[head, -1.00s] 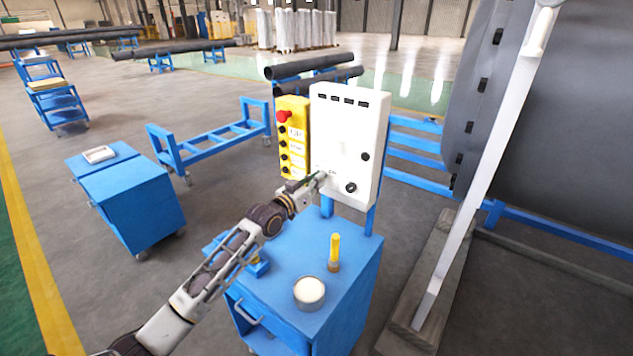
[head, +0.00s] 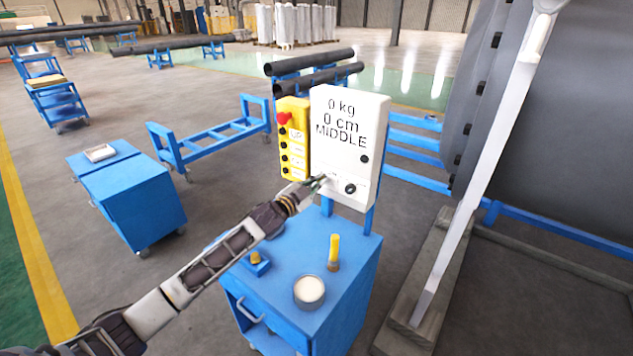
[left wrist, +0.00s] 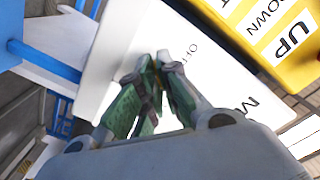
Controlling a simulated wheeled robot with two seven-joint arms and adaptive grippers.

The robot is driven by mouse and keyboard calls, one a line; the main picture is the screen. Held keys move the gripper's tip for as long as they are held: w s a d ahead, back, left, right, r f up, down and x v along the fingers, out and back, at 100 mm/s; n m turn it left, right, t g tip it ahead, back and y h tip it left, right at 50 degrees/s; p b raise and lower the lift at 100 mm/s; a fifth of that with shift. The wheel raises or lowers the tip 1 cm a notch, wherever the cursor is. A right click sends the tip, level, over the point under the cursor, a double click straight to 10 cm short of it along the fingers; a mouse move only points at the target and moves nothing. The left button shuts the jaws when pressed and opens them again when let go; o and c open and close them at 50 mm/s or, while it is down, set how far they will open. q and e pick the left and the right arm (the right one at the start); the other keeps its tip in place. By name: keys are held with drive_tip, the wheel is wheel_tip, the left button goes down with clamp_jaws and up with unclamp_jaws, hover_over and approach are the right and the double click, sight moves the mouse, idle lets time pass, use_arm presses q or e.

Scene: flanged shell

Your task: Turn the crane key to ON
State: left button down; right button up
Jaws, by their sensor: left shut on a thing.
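The white crane control box (head: 343,135) stands on a post at the back of a blue cart. Its face reads "0 kg, 0 cm, MIDDLE" in dark letters. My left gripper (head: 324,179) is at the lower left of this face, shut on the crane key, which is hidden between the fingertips. In the left wrist view the green-padded fingers of the gripper (left wrist: 158,65) meet at the white face (left wrist: 150,35), close to a printed label that seems to read "OFF". The key's exact angle cannot be seen. My right gripper is not in view.
A yellow button pendant (head: 293,140) with a red knob is beside the box on its left. A black knob (head: 350,188) is right of my gripper. A yellow-handled tool (head: 334,252) and a round tin (head: 309,292) stand on the blue cart (head: 345,275).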

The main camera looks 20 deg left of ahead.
use_arm(q)
drive_tip(key=shift+m, duration=0.4)
drive_tip(key=c, duration=1.6)
unclamp_jaws()
drive_tip(key=shift+c, duration=0.2)
drive_tip(key=shift+s, duration=0.15)
drive_tip(key=v, duration=1.1)
drive_tip(key=shift+s, duration=0.3)
drive_tip(key=shift+a, duration=0.15)
drive_tip(key=shift+f, duration=0.1)
